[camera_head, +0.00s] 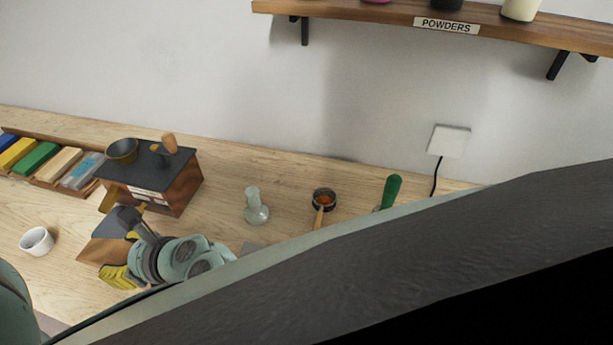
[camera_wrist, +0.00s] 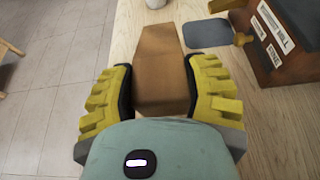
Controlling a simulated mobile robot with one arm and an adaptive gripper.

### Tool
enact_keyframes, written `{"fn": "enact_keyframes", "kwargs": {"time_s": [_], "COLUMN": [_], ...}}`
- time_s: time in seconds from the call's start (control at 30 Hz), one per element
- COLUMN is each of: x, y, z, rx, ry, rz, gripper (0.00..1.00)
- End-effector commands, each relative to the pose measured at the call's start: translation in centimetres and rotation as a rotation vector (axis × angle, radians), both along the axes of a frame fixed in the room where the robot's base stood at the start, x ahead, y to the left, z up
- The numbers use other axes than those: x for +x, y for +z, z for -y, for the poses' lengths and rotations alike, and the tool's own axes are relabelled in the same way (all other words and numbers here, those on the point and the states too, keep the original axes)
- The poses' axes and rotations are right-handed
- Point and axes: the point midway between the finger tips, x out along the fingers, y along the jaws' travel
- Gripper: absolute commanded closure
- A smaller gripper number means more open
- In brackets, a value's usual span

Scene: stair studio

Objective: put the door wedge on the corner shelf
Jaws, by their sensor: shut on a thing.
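The door wedge (camera_wrist: 160,75) looks like a brown wooden block, narrower at its far end. It lies between the yellow pads of my gripper (camera_wrist: 160,95), which is shut on it. In the head view my gripper (camera_head: 122,276) is at the lower left over the worktop, and the brown wedge (camera_head: 103,250) shows just beyond it. I cannot tell whether the wedge touches the worktop. I see no shelf that is clearly a corner shelf; a wall shelf (camera_head: 385,15) labelled POWDERS runs along the top right.
A wooden box with a dark top (camera_head: 150,178) stands near the wedge. My own arm covers the lower right.

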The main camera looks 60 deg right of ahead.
Motion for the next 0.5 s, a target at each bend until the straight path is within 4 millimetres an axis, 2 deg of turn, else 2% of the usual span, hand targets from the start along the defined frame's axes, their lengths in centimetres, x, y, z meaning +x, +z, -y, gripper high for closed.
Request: {"fn": "enact_keyframes", "kwargs": {"time_s": [0.23, 0.5], "x": [1.4, 2.2], "y": [-1.9, -3.3], "z": [3.5, 5.8], "rx": [-0.002, 0.003], "ry": [0.005, 0.006], "rz": [0.001, 0.000], "gripper": [0.90, 0.90]}}
